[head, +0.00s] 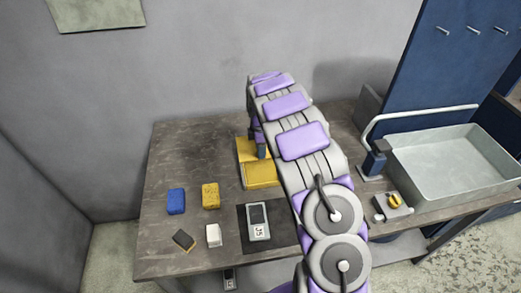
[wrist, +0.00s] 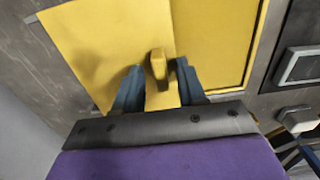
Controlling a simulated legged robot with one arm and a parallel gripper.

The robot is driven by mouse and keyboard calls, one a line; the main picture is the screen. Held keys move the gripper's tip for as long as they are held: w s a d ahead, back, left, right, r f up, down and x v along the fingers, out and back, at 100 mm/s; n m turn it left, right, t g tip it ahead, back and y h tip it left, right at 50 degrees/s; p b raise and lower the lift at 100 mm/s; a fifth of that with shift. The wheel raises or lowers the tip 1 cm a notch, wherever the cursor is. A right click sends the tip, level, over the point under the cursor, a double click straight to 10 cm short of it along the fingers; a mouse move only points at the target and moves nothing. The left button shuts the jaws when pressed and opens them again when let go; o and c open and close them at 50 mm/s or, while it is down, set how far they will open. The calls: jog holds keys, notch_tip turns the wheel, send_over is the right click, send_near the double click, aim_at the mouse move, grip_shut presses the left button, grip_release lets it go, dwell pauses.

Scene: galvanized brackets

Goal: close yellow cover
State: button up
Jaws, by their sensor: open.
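The yellow cover (wrist: 110,45) is a flat yellow panel in the wrist view, with a small upright yellow handle (wrist: 158,66) near its edge. A yellow box body (wrist: 225,35) with a raised rim lies to its right. In the head view the yellow box (head: 262,174) sits on the table behind my arm, and the arm hides part of it. My gripper (wrist: 157,78) is open, with one blue-grey finger on each side of the handle. I cannot tell whether either finger touches it. In the head view my gripper (head: 260,143) is over the box, partly hidden.
On the table (head: 165,243) lie a blue block (head: 176,201), a yellow sponge (head: 211,196), a dark block (head: 184,240), a white block (head: 213,236) and a grey meter (head: 258,222) on a dark mat. A metal basin (head: 455,165) stands right. The table's left back is clear.

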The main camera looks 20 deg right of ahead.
jog(key=shift+f, duration=0.2)
grip_shut()
dwell(0.3)
dwell(0.3)
